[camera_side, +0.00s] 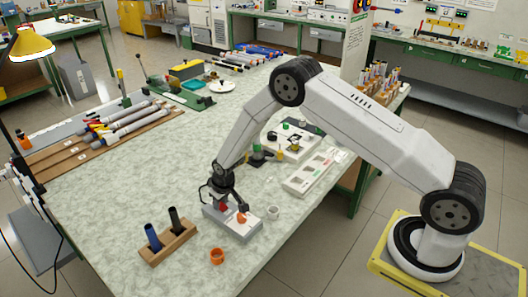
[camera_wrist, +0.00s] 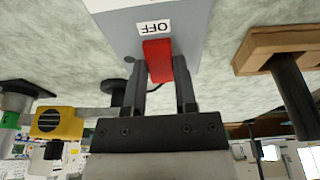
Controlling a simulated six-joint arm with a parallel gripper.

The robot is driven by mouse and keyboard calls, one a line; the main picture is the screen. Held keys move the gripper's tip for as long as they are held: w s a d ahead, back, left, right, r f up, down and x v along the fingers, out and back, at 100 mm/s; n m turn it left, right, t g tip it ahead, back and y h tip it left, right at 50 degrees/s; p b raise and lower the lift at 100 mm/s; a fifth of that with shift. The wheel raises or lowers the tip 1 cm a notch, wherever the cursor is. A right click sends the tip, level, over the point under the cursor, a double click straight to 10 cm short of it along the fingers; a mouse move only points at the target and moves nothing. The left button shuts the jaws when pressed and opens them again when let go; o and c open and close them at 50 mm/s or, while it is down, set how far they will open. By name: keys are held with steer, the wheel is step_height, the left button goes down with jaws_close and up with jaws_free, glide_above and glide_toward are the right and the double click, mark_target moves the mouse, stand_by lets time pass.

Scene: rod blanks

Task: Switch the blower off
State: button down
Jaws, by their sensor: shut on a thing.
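The blower's switch box (camera_side: 243,226) is a flat grey box on the bench near its front edge. It carries a red lever (camera_wrist: 158,62) with a white OFF label (camera_wrist: 154,27) just beyond it in the wrist view. My gripper (camera_wrist: 160,82) is shut on the red lever, one finger on each side. In the side view my gripper (camera_side: 222,203) is over the left part of the box and hides most of the lever. An orange-red knob (camera_side: 242,217) is also on the box. The yellow unit (camera_wrist: 58,121) at left in the wrist view may be the blower.
A wooden block (camera_side: 168,244) holding a blue and a black rod stands left of the box. An orange ring (camera_side: 217,256) and a pale cup (camera_side: 273,212) are close by. A white tray (camera_side: 308,175) lies behind at right. The bench's middle left is clear.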

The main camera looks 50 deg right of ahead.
mark_target(224, 208)
steer(key=shift+c, duration=2)
jaws_free()
steer(key=shift+v, duration=3.3)
steer(key=shift+s+r, duration=0.15)
steer(key=shift+r, duration=0.45)
